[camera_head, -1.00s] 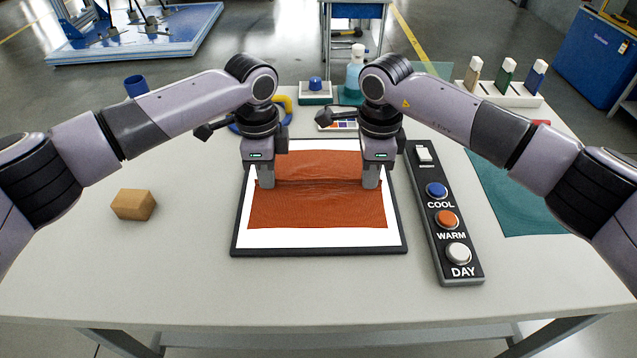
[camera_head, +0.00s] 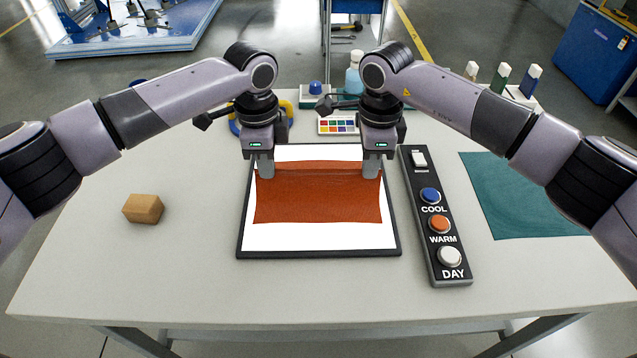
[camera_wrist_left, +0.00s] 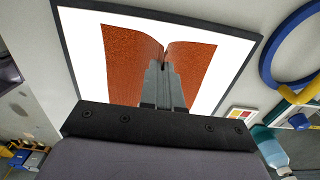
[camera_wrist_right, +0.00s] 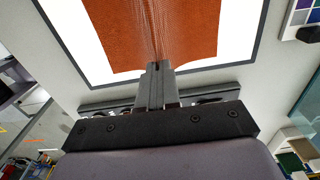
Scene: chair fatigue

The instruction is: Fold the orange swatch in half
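The orange swatch (camera_head: 318,200) lies on a white board with a dark rim (camera_head: 320,255). A raised crease runs across it near its far edge, between my two grippers. My left gripper (camera_head: 265,174) is shut on the cloth at the left end of this crease. In the left wrist view, the swatch (camera_wrist_left: 125,65) puckers into the closed fingertips (camera_wrist_left: 163,66). My right gripper (camera_head: 373,174) is shut on the cloth at the right end. In the right wrist view, folds of the swatch (camera_wrist_right: 190,35) run into the closed fingertips (camera_wrist_right: 158,68). The fingers hide the pinched cloth.
A black panel (camera_head: 436,215) with COOL, WARM and DAY buttons stands close right of the board. A teal cloth (camera_head: 520,200) lies further right. A tan block (camera_head: 143,208) sits at left. A color palette (camera_head: 338,125) is behind the board. The table front is clear.

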